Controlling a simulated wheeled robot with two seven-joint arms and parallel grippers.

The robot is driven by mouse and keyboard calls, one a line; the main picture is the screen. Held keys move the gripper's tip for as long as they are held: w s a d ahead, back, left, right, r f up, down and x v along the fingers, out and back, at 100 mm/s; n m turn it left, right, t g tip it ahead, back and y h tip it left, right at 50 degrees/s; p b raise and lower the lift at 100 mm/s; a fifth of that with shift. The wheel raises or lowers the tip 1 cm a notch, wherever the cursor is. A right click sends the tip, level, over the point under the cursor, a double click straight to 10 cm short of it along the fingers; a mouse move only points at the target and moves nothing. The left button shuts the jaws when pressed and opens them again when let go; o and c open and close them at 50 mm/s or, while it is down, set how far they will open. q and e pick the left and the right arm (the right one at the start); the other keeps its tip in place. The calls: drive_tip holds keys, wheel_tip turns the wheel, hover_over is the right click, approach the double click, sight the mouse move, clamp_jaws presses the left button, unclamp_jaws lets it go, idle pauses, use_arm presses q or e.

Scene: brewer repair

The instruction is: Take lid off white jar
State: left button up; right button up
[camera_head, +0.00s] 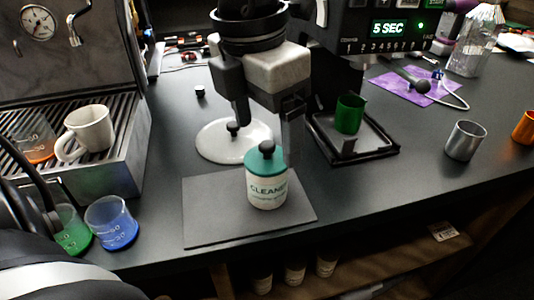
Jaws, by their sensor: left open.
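A white jar (266,190) labelled CLEANER stands upright on a dark grey mat near the counter's front edge. Its teal lid (264,163) with a black knob (267,147) is on top of the jar. My left gripper (267,137) points down over the jar from above, open. One finger shows to the left of the knob and the other to its right. The right finger overlaps the lid's edge in the picture; I cannot tell whether it touches. My right gripper is not in view.
The mat (205,220) has bare room left of the jar. A white round plate-like piece (212,143) lies behind. Blue (112,226) and green beakers, a white cup (90,130) and an espresso machine are left. A green cup (350,113) and metal cup (465,141) are right.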

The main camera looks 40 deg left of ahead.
sight(266, 144)
use_arm(q)
drive_tip(key=shift+w+f, duration=0.2)
drive_tip(key=shift+f, duration=1.35)
drive_tip(key=c, duration=1)
drive_tip(key=shift+c, duration=0.3)
drive_tip(key=shift+r, duration=0.2)
